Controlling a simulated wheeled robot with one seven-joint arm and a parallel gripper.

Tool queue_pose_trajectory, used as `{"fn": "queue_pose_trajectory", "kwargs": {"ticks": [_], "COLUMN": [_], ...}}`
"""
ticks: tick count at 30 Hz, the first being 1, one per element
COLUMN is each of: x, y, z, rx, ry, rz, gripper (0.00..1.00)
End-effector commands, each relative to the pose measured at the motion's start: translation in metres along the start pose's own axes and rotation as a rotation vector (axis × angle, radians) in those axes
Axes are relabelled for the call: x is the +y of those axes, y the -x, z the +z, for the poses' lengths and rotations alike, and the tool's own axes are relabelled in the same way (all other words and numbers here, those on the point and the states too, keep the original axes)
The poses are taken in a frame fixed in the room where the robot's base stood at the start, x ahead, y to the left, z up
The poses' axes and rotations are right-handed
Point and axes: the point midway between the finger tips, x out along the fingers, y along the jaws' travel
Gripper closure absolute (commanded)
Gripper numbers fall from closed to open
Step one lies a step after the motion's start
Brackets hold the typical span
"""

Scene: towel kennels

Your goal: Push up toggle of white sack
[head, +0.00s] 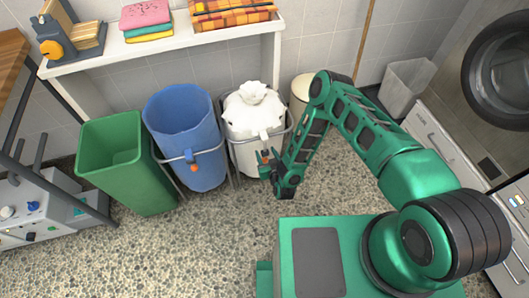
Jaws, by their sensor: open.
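The white sack (252,110) stands in a wire frame between the blue sack and a cream bin, its top gathered into a puckered knot. A small pale tab (264,134) shows on its front near the frame's rim. A small orange piece (266,156), perhaps the toggle, shows just below it, among my fingers. My gripper (265,165) is open at the front of the white sack, around or right beside this piece; I cannot tell which, or whether they touch. My gripper hides part of the sack's lower front.
The blue sack (182,115) with its own orange-ended toggle (194,166) and a green bin (120,160) stand to the left. The cream bin (300,92) is close on the right. A white shelf (165,44) with folded towels overhangs behind. The speckled floor in front is clear.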

Motion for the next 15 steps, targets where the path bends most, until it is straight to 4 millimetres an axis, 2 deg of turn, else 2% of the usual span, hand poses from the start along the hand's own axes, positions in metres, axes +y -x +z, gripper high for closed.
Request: {"fn": "queue_pose_trajectory", "kwargs": {"ticks": [6, 15], "x": [0.000, 0.000], "y": [-0.014, -0.017], "z": [0.000, 0.000], "rx": [0.000, -0.001], "ry": [0.000, 0.000], "rz": [-0.001, -0.001], "gripper": [0.50, 0.50]}}
